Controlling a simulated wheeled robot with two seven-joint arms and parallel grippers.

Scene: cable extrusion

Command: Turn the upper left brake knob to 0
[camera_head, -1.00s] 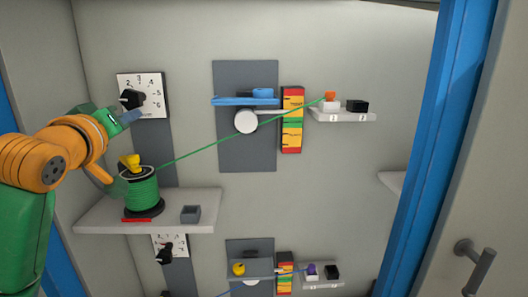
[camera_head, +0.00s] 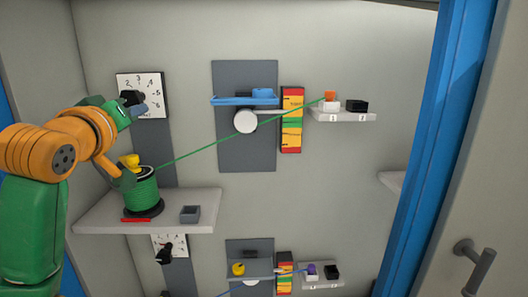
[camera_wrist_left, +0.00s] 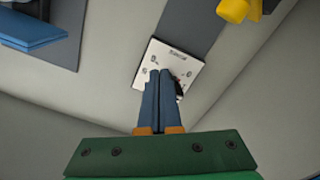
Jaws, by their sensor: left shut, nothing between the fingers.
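The upper left brake knob (camera_head: 130,97) is black and sits on a white numbered dial plate (camera_head: 154,82) on the back wall. My left gripper (camera_head: 139,109) is just in front of the dial, its blue fingers next to the knob. In the left wrist view its two fingers (camera_wrist_left: 165,74) are shut together with nothing between them and point at the dial plate (camera_wrist_left: 170,53). Part of the knob (camera_wrist_left: 179,88) shows right of the fingers; they hide the rest. I cannot tell whether they touch it or which number it points to. My right gripper is not in view.
A shelf (camera_head: 85,224) below the dial holds a green cable spool (camera_head: 141,190) with a yellow top (camera_head: 129,160), close under my arm, and a grey box (camera_head: 190,214). A green cable (camera_head: 230,140) runs right to an orange plug (camera_head: 330,96). A lower dial (camera_head: 180,244) is below the shelf.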

